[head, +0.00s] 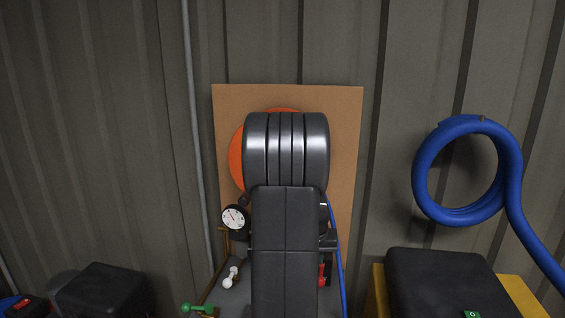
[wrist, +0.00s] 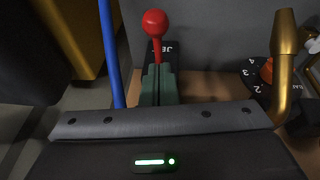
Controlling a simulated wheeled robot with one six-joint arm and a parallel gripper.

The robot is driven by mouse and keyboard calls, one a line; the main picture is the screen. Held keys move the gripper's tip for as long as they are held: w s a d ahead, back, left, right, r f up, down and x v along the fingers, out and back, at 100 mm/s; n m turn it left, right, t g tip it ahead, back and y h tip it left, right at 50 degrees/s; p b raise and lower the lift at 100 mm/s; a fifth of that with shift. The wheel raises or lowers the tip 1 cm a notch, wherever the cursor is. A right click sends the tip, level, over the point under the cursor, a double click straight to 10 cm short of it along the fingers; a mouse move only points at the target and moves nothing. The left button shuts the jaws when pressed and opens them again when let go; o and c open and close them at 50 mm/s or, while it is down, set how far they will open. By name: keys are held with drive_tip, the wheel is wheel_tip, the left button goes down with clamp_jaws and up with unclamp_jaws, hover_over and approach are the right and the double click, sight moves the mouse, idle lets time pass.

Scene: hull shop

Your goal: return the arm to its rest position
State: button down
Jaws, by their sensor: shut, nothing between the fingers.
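My arm (head: 285,240) stands raised in the middle of the head view, its dark links in front of a brown board. My gripper is hidden behind the arm there. In the wrist view my gripper (wrist: 158,72) shows as two greenish fingers pressed together, with nothing between them. The fingertips point at a lever with a red ball knob (wrist: 155,22). The lever's foot is partly hidden behind the fingers, so I cannot tell whether they touch it.
The board (head: 228,105) carries an orange disc (head: 236,160), mostly hidden. A gauge (head: 235,218), white handle (head: 232,277), green handle (head: 198,308) and red lever (head: 322,274) surround my arm. A blue hose (head: 427,170) hangs right, above a black box (head: 437,275). A brass pipe (wrist: 284,70) stands right of the fingers.

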drive_tip(key=shift+s+a+f+t+b, duration=0.2)
drive_tip(key=shift+s+t+b, duration=0.3)
drive_tip(key=shift+b, duration=1.25)
drive_tip(key=shift+s+a+f+t+b, duration=0.1)
drive_tip(key=shift+s+f+t+b, duration=0.3)
drive_tip(key=shift+b, duration=1.3)
drive_tip(key=s+a+r+t+b, duration=0.2)
drive_tip(key=s+r+b, duration=0.35)
drive_tip(key=s, duration=0.25)
drive_tip(key=w+f+g+p, duration=0.1)
drive_tip(key=w+p, duration=0.2)
drive_tip(key=w+d+f+g+p, duration=0.1)
drive_tip(key=w+p, duration=0.1)
drive_tip(key=p, duration=0.1)
drive_tip(key=w+d+f+p, duration=0.1)
drive_tip(key=w+f+p, duration=0.1)
drive_tip(key=w+p, duration=0.1)
drive_tip(key=shift+w+d+g+p, duration=0.1)
drive_tip(key=shift+w+g+p, duration=0.25)
drive_tip(key=shift+g, duration=0.05)
drive_tip(key=p, duration=0.2)
drive_tip(key=w+g+p, duration=0.1)
drive_tip(key=p, duration=0.2)
drive_tip(key=shift+w+d+r, duration=0.15)
drive_tip(key=shift+w+d, duration=0.05)
drive_tip(key=shift+d, duration=0.05)
